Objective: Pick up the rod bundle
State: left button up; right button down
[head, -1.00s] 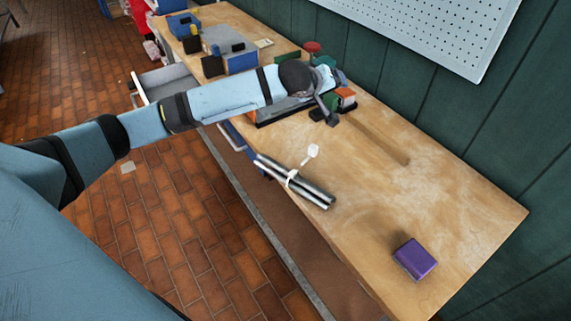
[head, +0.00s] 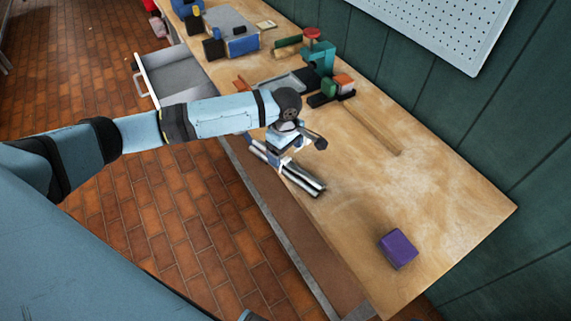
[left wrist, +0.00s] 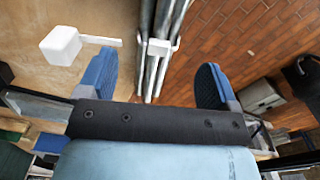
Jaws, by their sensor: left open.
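The rod bundle (head: 304,182) is several grey metal rods held by a white band. It lies at the workbench's front edge, partly hidden by my left arm in the head view. In the left wrist view the rods (left wrist: 149,75) run between the two blue fingers, with the white band (left wrist: 158,47) and a white tag (left wrist: 62,45) showing. My left gripper (left wrist: 155,85) is open, with a finger on each side of the bundle and a gap to each. In the head view my left gripper (head: 280,152) is over the bundle. My right gripper is not in view.
The wooden workbench (head: 440,200) has a purple box (head: 398,249) at its near end. A teal vise (head: 318,60) and a wooden-handled tool (head: 370,128) lie farther back. An open drawer (head: 180,78) juts out at the left.

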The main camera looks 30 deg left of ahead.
aim_at(286, 161)
pick_arm(q)
jog(key=shift+w+f, duration=0.1)
jog(key=shift+f, duration=2.7)
jog(key=c, duration=1.2)
jog(key=shift+r, duration=0.1)
jog(key=shift+c, duration=0.8)
